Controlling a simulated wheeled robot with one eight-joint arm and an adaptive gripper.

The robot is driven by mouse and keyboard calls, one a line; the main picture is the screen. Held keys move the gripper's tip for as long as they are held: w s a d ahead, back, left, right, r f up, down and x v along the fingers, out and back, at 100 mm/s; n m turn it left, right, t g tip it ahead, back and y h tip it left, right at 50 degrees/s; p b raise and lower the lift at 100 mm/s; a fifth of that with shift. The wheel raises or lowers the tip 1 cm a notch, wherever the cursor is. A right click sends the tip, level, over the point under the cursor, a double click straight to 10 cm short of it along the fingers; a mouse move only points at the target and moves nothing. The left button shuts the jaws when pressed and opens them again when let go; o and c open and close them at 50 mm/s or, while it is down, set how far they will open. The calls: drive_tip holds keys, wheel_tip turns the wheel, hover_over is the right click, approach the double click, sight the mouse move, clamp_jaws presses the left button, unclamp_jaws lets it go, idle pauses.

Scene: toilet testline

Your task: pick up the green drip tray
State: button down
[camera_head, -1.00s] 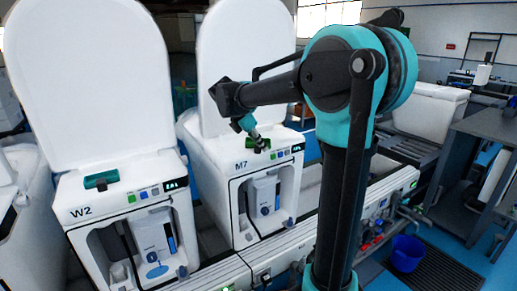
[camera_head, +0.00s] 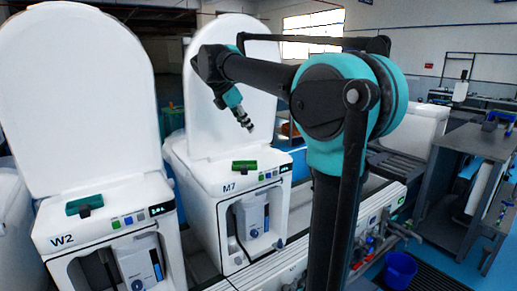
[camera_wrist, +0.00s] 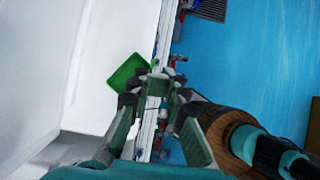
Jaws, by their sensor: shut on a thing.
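In the head view, a green drip tray (camera_head: 245,166) sits on top of the white machine marked M7 (camera_head: 230,200). My gripper (camera_head: 248,126) points down above it, with a clear gap between them. In the wrist view, a bright green square piece (camera_wrist: 125,72) shows at the fingertips, its lower right corner hidden behind them. My gripper (camera_wrist: 155,85) also shows there with its fingers closed in. What lies between the fingertips is too small and dark to make out. No green shows at the fingertips in the head view.
A second machine, W2 (camera_head: 65,245), stands on the left with a teal-green piece (camera_head: 85,205) on top. Tall white lids (camera_head: 75,100) rise behind the machines. A blue bucket (camera_head: 399,269) stands on the floor at right. A grey bench (camera_head: 460,170) stands beyond it.

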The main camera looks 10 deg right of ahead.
drive_tip(key=shift+r, duration=2.4)
drive_tip(key=shift+c, duration=2.3)
unclamp_jaws()
